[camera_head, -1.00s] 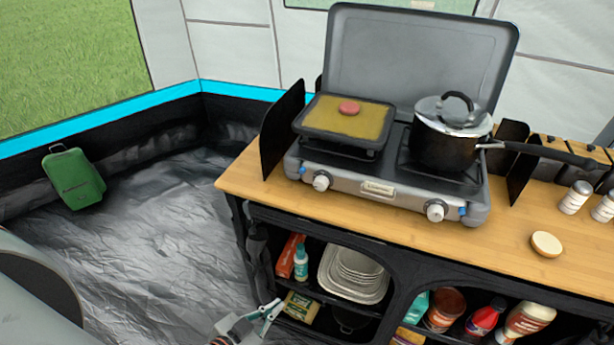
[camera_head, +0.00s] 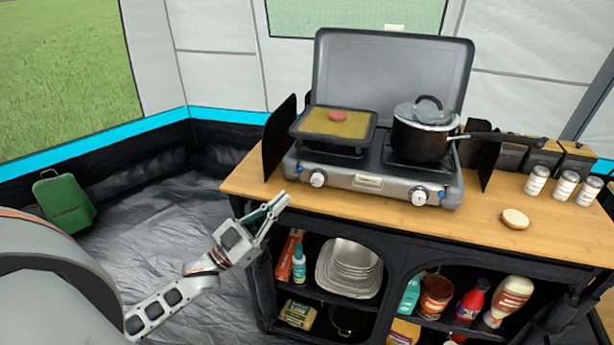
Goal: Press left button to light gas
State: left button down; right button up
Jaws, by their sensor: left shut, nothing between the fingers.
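The grey two-burner gas stove (camera_head: 372,182) stands on the wooden counter with its lid up. Its left white knob (camera_head: 318,178) has a small blue button (camera_head: 299,168) to its left. The right knob (camera_head: 419,196) has another blue button (camera_head: 441,196) to its right. A griddle (camera_head: 334,125) with a round pinkish patty covers the left burner, and a lidded black pot (camera_head: 421,139) sits on the right one. My left gripper (camera_head: 280,202) is shut and empty, in front of the counter's left front edge, below and left of the left knob. My right gripper is not in view.
Black wind panels flank the stove; the left one (camera_head: 280,137) stands near the left button. The pot handle reaches right over the counter (camera_head: 480,215). Shelves below hold plates and bottles. A green case (camera_head: 64,202) stands left.

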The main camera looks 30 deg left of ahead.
aim_at(300, 170)
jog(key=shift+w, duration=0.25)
pick_arm(q)
jog(key=shift+w, duration=0.2)
jog(key=w+b, duration=0.1)
jog(key=w, duration=0.1)
jog(key=w+a+b, duration=0.1)
jog(key=w, duration=0.1)
jog(key=w+b, duration=0.1)
jog(key=w, duration=0.1)
jog(key=shift+w+a+f, duration=0.15)
jog(key=shift+w+a, duration=0.4)
jog(key=shift+w, duration=0.6)
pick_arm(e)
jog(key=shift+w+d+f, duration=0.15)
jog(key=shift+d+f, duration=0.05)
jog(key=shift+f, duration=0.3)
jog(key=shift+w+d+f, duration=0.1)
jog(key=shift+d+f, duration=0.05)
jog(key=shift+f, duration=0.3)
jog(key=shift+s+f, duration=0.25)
pick_arm(q)
jog(key=shift+w, duration=0.15)
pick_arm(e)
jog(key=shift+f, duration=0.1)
